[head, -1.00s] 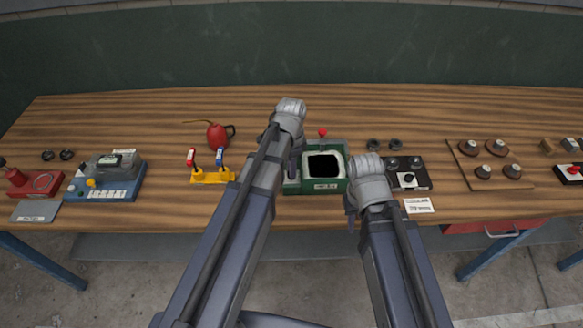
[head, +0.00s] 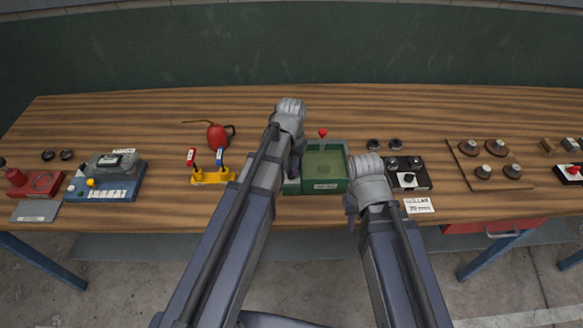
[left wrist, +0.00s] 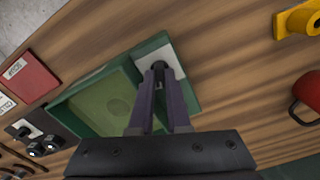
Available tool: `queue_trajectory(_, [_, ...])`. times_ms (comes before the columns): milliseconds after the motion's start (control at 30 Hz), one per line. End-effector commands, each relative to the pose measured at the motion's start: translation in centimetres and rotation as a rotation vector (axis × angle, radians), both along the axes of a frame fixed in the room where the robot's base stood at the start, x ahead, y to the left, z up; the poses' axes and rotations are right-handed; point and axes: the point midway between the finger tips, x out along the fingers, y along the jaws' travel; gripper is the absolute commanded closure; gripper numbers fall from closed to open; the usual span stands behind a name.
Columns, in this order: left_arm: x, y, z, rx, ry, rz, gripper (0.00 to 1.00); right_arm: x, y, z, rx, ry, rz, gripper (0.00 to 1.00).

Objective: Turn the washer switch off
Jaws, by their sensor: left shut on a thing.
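The washer (head: 325,187) is a green open box near the bench's front middle; its inside shows plain green. It also shows in the left wrist view (left wrist: 152,45), with a faint round patch on its floor. A pale plate (left wrist: 178,70) runs along its side and carries a small dark switch (left wrist: 158,67). My left gripper (left wrist: 159,75) is shut on the switch, its fingers hiding most of it, so I cannot tell its setting. In the head view my left gripper (head: 295,165) is at the washer's left side. My right gripper (head: 351,212) hangs by the front edge, its jaws unclear.
A red-knobbed lever (head: 323,134) stands behind the washer. A black control box (head: 424,170) is to its right, a yellow stand (head: 211,177) and a red oil can (head: 217,135) to its left. A blue machine (head: 106,190) stands farther left. The bench's back strip is mostly clear.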

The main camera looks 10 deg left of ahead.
Motion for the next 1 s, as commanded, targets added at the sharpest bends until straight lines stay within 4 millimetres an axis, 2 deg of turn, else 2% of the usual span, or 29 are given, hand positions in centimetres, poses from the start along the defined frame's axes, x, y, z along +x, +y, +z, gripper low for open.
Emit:
queue_trajectory(200, [-0.02, 0.0, -0.01, 0.0, 0.0, 0.171, 1.0, 0.0, 0.0, -0.01, 0.0, 0.0, 0.0, 0.72])
queue_trajectory(500, [-0.02, 0.0, -0.01, 0.0, 0.0, 0.33, 1.0, 0.0, 0.0, -0.01, 0.0, 0.0, 0.0, 0.72])
queue_trajectory(1000, [-0.02, 0.0, -0.01, 0.0, 0.0, 0.402, 1.0, 0.0, 0.0, -0.01, 0.0, 0.0, 0.0, 0.72])
